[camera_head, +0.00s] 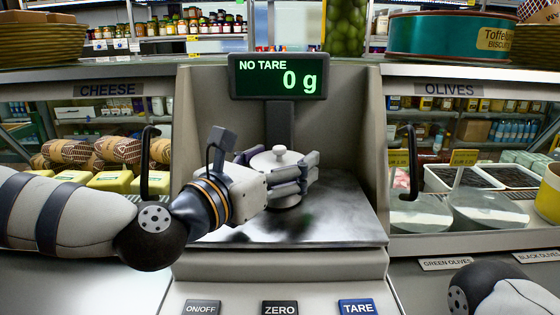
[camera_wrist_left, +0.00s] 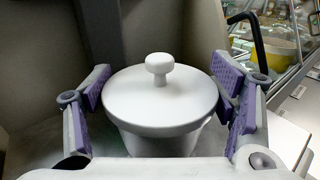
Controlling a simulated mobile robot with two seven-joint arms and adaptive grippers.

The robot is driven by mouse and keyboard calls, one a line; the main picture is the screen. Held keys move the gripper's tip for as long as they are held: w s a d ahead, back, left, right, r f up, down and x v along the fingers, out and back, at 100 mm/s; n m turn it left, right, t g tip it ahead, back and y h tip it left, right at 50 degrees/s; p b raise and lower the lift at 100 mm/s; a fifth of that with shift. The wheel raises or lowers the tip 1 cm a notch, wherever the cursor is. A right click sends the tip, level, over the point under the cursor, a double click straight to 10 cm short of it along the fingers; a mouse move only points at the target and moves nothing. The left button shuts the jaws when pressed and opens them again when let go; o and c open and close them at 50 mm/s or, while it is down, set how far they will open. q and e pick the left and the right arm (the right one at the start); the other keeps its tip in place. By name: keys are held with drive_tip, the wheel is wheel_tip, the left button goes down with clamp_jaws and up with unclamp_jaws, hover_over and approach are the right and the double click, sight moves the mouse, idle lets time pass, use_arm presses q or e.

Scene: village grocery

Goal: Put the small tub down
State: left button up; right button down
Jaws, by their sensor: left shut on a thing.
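The small tub is white with a round lid (camera_head: 279,158) and a knob on top. My left gripper (camera_head: 292,177) is shut on the tub, its fingers around the tub's sides, in front of the scale's back wall. In the left wrist view the tub (camera_wrist_left: 160,108) stands upright between the two purple-padded fingers. The scale's metal plate (camera_head: 335,215) is beneath the tub. The fingers hide most of the tub's lower part in the head view, and I cannot tell whether its base touches the plate. My right gripper is out of view.
The scale display (camera_head: 280,77) reads "NO TARE" and 0 g. The scale has raised walls at the back and sides. ON/OFF, ZERO and TARE buttons (camera_head: 357,306) are at the front.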

use_arm(q)
drive_tip(key=shift+f, duration=0.15)
drive_tip(key=o, duration=1.9)
drive_tip(key=shift+o, duration=0.2)
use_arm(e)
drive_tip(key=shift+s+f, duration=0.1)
use_arm(q)
drive_tip(key=shift+s+r, duration=0.1)
drive_tip(key=shift+r, duration=0.2)
drive_tip(key=v, duration=0.8)
drive_tip(key=shift+a, duration=0.2)
drive_tip(key=s+p, duration=0.1)
drive_tip(key=s+a, duration=0.1)
drive_tip(key=shift+s+a+r+p, duration=0.3)
drive_tip(key=shift+r+p, duration=0.05)
drive_tip(key=shift+s+a+f, duration=0.15)
drive_tip(key=shift+s, duration=0.1)
drive_tip(key=shift+f, duration=0.35)
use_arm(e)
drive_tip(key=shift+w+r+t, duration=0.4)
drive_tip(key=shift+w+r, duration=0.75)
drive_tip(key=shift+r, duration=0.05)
